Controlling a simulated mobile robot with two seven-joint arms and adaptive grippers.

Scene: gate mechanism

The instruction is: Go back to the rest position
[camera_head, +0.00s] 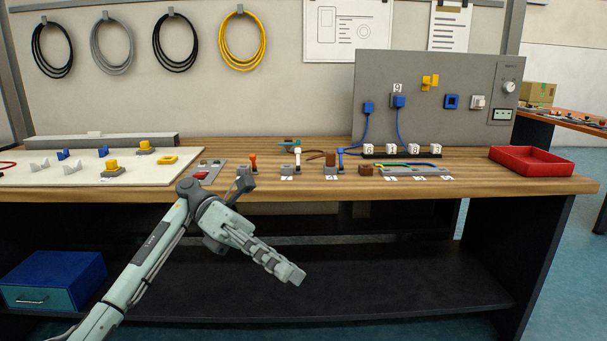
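My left arm comes in from the lower left, bends at its elbow near the table's front edge, and points down to the right. My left gripper (287,272) is in front of the wooden table (520,188), lower than the tabletop, in the open space before the dark lower shelf. It touches nothing that I can see. Its fingers show too small and edge-on to tell whether they are apart, and no held object shows. My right gripper and arm are not in view.
A row of small levers and blocks, with an orange lever (253,160), stands along the table's front. A white board (60,178) lies left, a red tray (531,161) right. A grey panel (430,100) stands behind. A blue drawer box (53,281) sits low left.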

